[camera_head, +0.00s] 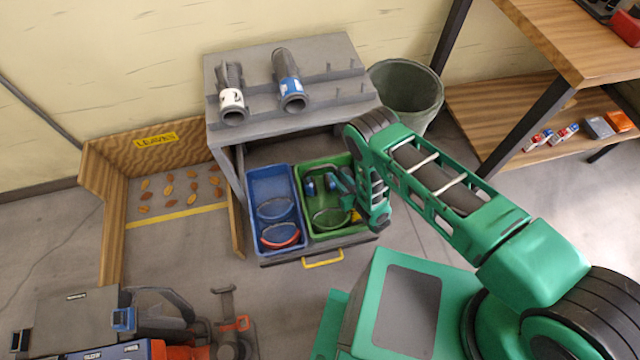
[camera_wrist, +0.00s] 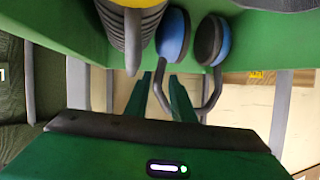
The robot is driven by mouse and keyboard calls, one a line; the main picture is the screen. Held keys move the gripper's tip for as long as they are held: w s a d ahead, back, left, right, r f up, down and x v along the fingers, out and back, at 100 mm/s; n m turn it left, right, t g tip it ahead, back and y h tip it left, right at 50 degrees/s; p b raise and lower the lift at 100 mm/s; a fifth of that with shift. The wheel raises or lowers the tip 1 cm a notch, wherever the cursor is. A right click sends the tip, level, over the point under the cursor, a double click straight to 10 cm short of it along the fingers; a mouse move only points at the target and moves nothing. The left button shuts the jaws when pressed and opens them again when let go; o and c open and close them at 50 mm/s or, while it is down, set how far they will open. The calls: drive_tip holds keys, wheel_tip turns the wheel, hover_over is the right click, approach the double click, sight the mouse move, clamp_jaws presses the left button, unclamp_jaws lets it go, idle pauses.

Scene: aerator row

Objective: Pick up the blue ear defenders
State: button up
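The blue ear defenders (camera_head: 310,186) are in the green bin (camera_head: 343,239) of the pulled-out drawer, near its back left. In the wrist view, two blue-and-dark ear cups (camera_wrist: 172,35) sit side by side, with a thin dark headband running toward my gripper. My gripper (camera_head: 342,186) is at the bin, just right of the ear defenders. In the wrist view, my gripper (camera_wrist: 160,80) shows two green fingers standing apart. One side of the headband appears between them; contact cannot be told. My arm hides part of the bin.
The blue bin (camera_head: 252,190) on the left holds blue and red eyewear. More eyewear (camera_head: 330,219) lies at the front of the green bin. A grey-green waste bin (camera_head: 412,98) stands right; open floor lies in front.

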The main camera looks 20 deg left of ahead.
sight(335, 172)
drive_tip(key=shift+x, duration=2.3)
drive_tip(key=shift+r, duration=0.1)
clamp_jaws()
drive_tip(key=shift+a+r, duration=0.1)
drive_tip(key=shift+r, duration=0.05)
